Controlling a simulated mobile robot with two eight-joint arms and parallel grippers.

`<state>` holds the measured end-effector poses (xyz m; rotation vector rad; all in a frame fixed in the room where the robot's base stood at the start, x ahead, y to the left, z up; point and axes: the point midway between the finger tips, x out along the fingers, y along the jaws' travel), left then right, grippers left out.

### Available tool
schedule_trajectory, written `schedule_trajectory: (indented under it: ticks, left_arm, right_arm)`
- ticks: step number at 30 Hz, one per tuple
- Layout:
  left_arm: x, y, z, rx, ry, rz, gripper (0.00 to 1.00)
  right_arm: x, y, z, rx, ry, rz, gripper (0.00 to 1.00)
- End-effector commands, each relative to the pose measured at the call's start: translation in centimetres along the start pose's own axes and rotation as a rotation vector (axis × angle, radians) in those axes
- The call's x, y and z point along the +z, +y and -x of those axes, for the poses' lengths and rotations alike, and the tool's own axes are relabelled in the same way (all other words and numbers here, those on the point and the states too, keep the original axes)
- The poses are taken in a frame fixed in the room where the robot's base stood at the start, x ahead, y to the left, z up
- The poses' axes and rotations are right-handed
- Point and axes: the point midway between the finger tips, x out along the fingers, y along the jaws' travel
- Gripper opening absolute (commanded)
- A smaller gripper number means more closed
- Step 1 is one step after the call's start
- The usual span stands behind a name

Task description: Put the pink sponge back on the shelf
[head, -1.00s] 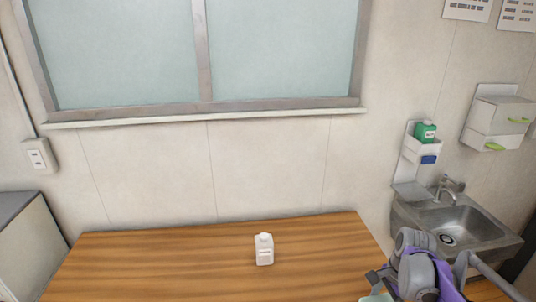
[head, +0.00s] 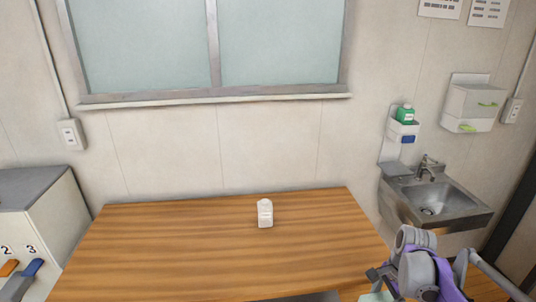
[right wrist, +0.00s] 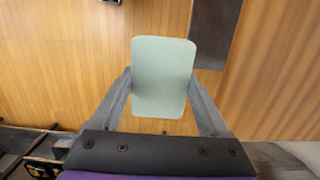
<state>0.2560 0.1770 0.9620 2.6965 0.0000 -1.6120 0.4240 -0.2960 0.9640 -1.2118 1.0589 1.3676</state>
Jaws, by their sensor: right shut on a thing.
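My right gripper (right wrist: 160,82) is shut on a pale green, flat, rounded-rectangular piece (right wrist: 162,60), one finger on each side of it. In the head view my right gripper (head: 377,282) is at the lower right, with a bit of the pale green piece (head: 376,296) showing at the bottom edge. It is over or in front of the table; the height cannot be told. No pink sponge shows in either view. No shelf is clearly identifiable. My left gripper is not in view.
A wooden table (head: 190,250) is mostly clear, with a white bottle (head: 265,214) near its back edge. A sink (head: 435,205) and a wall holder with a green bottle (head: 405,114) are at the right. A white cabinet (head: 62,215) stands left.

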Motion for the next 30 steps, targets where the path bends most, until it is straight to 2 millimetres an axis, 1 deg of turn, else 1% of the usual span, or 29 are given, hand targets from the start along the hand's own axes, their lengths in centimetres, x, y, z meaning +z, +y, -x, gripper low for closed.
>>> schedule_trajectory:
  ticks: [8, 11, 18, 21, 25, 30]
  left_arm:
    - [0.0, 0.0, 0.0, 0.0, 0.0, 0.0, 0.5]
    - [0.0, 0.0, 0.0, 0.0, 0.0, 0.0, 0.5]
    - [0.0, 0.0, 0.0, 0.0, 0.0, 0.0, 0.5]
    - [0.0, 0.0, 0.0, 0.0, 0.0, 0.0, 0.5]
    - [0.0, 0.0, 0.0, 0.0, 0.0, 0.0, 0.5]
    - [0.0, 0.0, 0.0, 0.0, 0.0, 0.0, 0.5]
  right_arm:
    - [2.2, -1.8, -3.3, 0.038, 0.011, 0.345, 0.18]
    - [3.4, -2.6, -5.1, 0.06, 0.015, 0.53, 0.18]
    - [7.3, -4.3, -10.2, 0.126, 0.012, 1.072, 0.18]
    - [8.6, -4.7, -11.8, 0.149, 0.007, 1.244, 0.18]
    - [9.6, -4.9, -13.0, 0.166, 0.002, 1.379, 0.18]
    - [9.9, -4.9, -13.4, 0.173, 0.0, 1.43, 0.18]
